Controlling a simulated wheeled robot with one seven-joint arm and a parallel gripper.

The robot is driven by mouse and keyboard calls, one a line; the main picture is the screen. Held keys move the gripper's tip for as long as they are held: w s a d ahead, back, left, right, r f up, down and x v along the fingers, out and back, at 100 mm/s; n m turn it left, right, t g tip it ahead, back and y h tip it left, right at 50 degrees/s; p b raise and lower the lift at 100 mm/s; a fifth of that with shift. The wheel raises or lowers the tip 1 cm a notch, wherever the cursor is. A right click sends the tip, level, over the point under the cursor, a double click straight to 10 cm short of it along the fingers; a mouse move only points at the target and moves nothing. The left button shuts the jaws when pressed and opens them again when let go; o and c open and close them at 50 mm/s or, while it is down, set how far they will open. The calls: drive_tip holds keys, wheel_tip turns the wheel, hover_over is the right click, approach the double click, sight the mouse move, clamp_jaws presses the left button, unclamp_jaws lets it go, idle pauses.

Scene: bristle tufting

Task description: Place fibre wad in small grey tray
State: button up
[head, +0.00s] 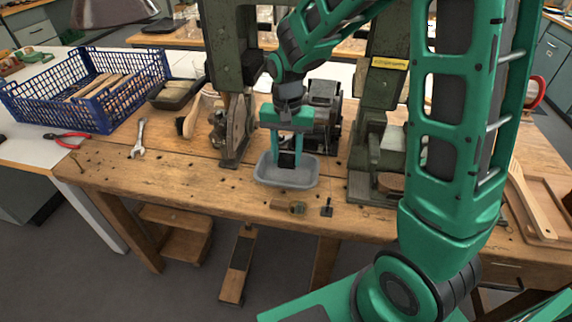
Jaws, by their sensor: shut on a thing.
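The small grey tray (264,178) sits on the wooden workbench near its front edge, in the middle of the head view. My gripper (287,157) points down over the tray, with its fingertips within the tray's outline. It is shut on a small dark piece, which I take as the fibre wad (287,160). The wad shows as a dark patch between the fingertips. I cannot tell whether its underside touches the tray floor.
A small brass-and-wood piece (297,208) and a black fitting (327,208) lie in front. A blue crate (95,90), red pliers (66,139) and a wrench (138,140) are left.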

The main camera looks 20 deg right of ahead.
sight(287, 158)
drive_tip(key=shift+f, duration=2.05)
drive_tip(key=shift+f, duration=0.1)
drive_tip(key=o, duration=1)
wheel_tip(287, 158, up, 12)
drive_tip(key=shift+r, duration=0.15)
drive_tip(key=s+d+r, duration=0.3)
drive_tip(key=s+d, duration=1.1)
drive_tip(key=s, duration=0.3)
drive_tip(key=s+d, duration=0.2)
drive_tip(key=s, duration=0.2)
drive_tip(key=s+d+f, duration=0.1)
drive_tip(key=s, duration=0.4)
drive_tip(key=shift+d+f, duration=0.1)
drive_tip(key=shift+d, duration=0.1)
